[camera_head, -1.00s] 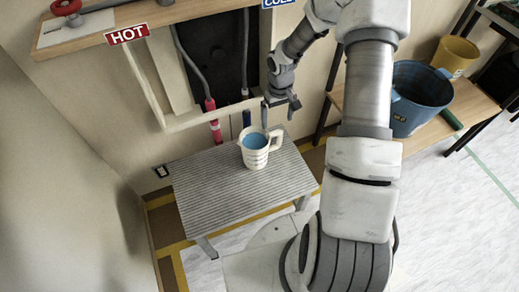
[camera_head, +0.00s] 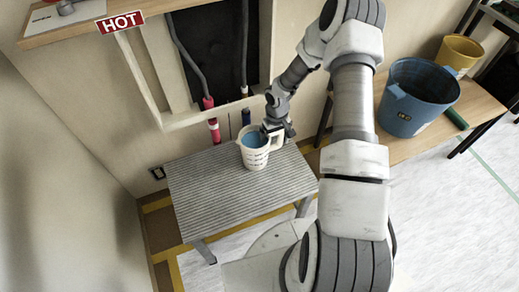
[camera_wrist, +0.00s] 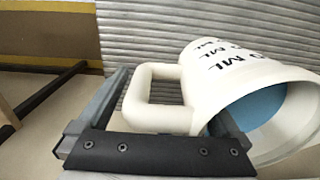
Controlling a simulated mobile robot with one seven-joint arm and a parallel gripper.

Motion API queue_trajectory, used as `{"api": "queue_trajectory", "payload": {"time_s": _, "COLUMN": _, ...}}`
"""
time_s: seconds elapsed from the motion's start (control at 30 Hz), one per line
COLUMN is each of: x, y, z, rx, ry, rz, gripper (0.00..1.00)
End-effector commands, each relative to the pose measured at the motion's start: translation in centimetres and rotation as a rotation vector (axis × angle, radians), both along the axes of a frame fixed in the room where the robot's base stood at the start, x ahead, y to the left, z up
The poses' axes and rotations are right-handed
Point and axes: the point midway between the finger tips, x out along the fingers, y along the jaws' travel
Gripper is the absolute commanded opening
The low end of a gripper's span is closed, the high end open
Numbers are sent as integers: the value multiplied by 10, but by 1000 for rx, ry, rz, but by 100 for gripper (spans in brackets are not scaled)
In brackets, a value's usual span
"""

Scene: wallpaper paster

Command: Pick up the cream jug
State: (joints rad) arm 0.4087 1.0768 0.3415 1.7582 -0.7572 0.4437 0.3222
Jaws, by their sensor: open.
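The cream jug (camera_head: 253,150) stands upright on the ribbed grey table in the head view, with blue inside it and its handle toward the right. In the wrist view the jug (camera_wrist: 245,75) shows dark "ML" lettering, and its looped handle (camera_wrist: 150,95) reaches between my open fingers. My gripper (camera_head: 272,134) is at the handle side of the jug in the head view. In the wrist view my gripper (camera_wrist: 160,110) has one finger left of the handle and the other at the jug's body, partly hidden. I cannot tell whether either finger touches the jug.
The grey table (camera_head: 215,200) is bare apart from the jug. A wall recess with pipes (camera_head: 225,60) lies behind it, under a red HOT sign (camera_head: 121,22). A blue bucket (camera_head: 418,100) and a yellow bucket (camera_head: 459,52) are on a wooden bench at the right.

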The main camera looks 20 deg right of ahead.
Motion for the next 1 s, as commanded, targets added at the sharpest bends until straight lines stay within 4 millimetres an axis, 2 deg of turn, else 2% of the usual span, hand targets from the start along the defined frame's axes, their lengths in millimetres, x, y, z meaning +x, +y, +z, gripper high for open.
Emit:
{"api": "queue_trajectory", "payload": {"time_s": 0.2, "x": 1, "y": 0, "z": -1, "rx": 0, "ry": -1, "rz": 0, "gripper": 100}}
{"api": "queue_trajectory", "payload": {"time_s": 0.23, "x": 0, "y": 0, "z": -1, "rx": 0, "ry": -1, "rz": 0, "gripper": 96}}
{"api": "queue_trajectory", "payload": {"time_s": 0.77, "x": 0, "y": -1, "z": -1, "rx": -2, "ry": 0, "rz": 0, "gripper": 1}}
{"api": "queue_trajectory", "payload": {"time_s": 1.0, "x": 1, "y": -1, "z": 0, "rx": -2, "ry": -2, "rz": -1, "gripper": 0}}
